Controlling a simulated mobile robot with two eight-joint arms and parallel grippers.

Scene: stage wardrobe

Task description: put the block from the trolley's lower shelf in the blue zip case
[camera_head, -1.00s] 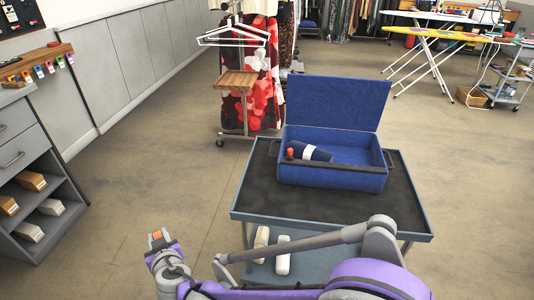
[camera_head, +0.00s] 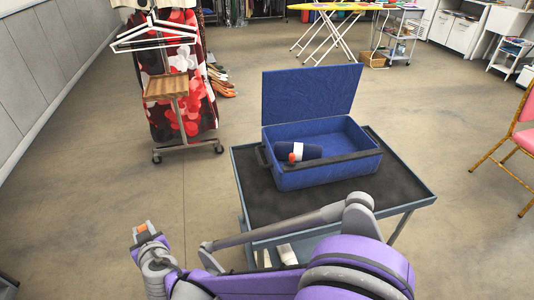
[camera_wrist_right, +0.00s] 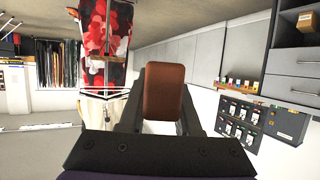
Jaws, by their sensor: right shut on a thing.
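My right gripper (camera_head: 144,232) is shut on a brown block (camera_wrist_right: 164,92), which stands between its two fingers in the right wrist view. In the head view the gripper is at the lower left, out to the left of the trolley (camera_head: 408,199), clear of it. The blue zip case (camera_head: 308,92) lies on the trolley's dark top with its lid standing open at the back. A dark blue cylinder with a white band and a red end (camera_head: 305,151) lies inside it. My left gripper is not in view.
Pale objects (camera_head: 287,254) lie on the trolley's lower shelf, partly hidden by my arm. A rack with a wooden shelf (camera_head: 166,87), hangers and a red patterned garment stands beyond, left. The floor around the trolley is mostly clear.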

